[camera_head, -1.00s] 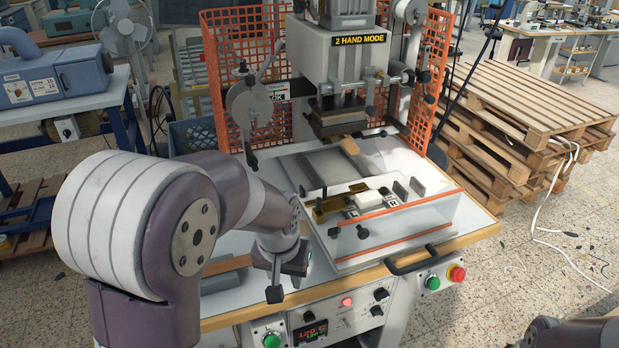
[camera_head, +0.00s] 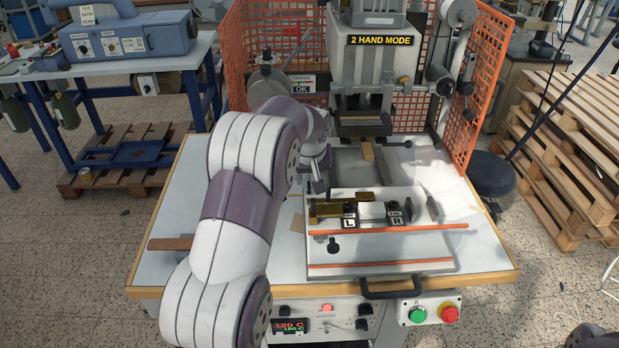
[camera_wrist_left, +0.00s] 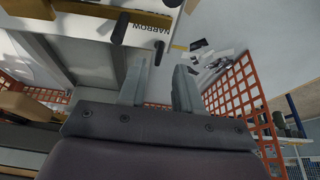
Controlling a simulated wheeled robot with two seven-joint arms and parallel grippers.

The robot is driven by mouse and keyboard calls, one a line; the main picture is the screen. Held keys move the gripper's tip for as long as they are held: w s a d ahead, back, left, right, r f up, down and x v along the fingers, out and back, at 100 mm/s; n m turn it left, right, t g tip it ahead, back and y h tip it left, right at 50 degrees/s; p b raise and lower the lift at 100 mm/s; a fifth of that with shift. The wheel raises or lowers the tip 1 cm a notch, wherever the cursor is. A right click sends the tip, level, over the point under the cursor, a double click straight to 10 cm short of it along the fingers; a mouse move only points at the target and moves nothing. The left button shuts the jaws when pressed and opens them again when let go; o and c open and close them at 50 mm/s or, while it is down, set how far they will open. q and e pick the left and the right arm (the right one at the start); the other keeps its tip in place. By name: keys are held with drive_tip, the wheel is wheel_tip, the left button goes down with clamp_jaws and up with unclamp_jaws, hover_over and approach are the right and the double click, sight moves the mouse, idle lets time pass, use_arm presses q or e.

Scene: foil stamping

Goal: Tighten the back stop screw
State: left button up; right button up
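My left arm reaches over the table's left side, and its gripper (camera_head: 319,178) is beside the left edge of the press bed. In the left wrist view the gripper (camera_wrist_left: 158,90) is open, with two grey fingers apart and nothing clearly held. A black handle (camera_wrist_left: 157,55) shows just ahead of the fingers, beside the printed word NARROW. Another black knob (camera_wrist_left: 120,27) is farther left there. I cannot tell which of these is the back stop screw. The brass-coloured fixture with L and R blocks (camera_head: 325,212) sits on the bed. My right gripper is out of view.
The press head (camera_head: 378,62) stands above the bed between orange mesh guards (camera_head: 482,88). A brown bar (camera_head: 170,243) lies on the table's left. The right table corner is clear.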

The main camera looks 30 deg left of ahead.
sight(309, 185)
use_arm(q)
drive_tip(key=x, duration=0.2)
drive_tip(key=shift+w+d+f, duration=0.2)
drive_tip(key=shift+w+f, duration=0.1)
drive_tip(key=shift+w, duration=0.05)
drive_tip(key=shift+a+f, duration=0.15)
drive_tip(key=shift+f, duration=0.15)
drive_tip(key=shift+s+a, duration=0.15)
drive_tip(key=shift+a, duration=0.05)
drive_tip(key=shift+d, duration=0.15)
clamp_jaws()
